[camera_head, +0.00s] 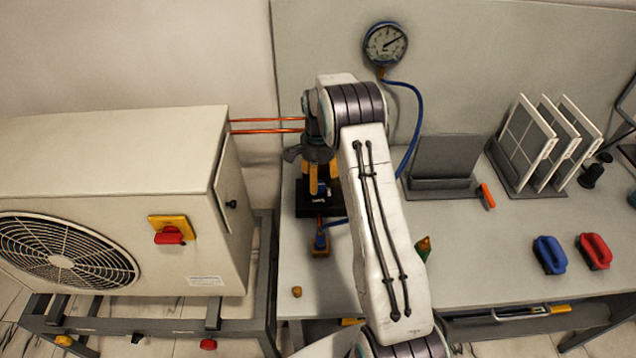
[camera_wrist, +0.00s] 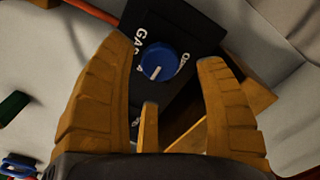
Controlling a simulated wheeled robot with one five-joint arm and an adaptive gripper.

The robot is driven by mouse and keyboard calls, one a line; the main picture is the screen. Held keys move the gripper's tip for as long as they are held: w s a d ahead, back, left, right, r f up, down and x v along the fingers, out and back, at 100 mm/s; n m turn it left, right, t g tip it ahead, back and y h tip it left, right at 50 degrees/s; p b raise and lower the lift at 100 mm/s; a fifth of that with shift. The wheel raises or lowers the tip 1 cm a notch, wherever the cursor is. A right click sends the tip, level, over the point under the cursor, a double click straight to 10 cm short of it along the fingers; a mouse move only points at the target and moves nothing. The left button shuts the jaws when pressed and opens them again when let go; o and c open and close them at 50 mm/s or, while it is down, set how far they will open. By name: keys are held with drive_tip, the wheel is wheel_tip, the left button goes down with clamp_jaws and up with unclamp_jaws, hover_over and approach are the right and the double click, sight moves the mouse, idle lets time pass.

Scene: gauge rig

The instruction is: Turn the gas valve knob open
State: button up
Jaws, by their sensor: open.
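The gas valve is a black box (camera_head: 307,211) on the bench, under my gripper (camera_head: 323,178) in the head view. In the wrist view its black face (camera_wrist: 183,22) carries white lettering, partly readable as "GAS", and a round blue knob (camera_wrist: 158,60). A white mark on the knob points to the lower left in that view. My gripper (camera_wrist: 164,52) is open, with its two orange fingers on either side of the knob and visible gaps between them and it. Whether the fingertips are level with the knob cannot be told. The gripper and arm partly hide the valve in the head view.
A large outdoor unit (camera_head: 110,150) with a red switch stands at left, with copper pipes behind the gripper. A pressure gauge (camera_head: 385,44) with a blue hose hangs on the back panel. Panels in a rack (camera_head: 540,140) and blue and red clamps (camera_head: 549,255) are at right.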

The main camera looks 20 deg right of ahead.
drive_tip(key=shift+f, duration=1.65)
drive_tip(key=shift+c, duration=0.2)
drive_tip(key=c, duration=1.2)
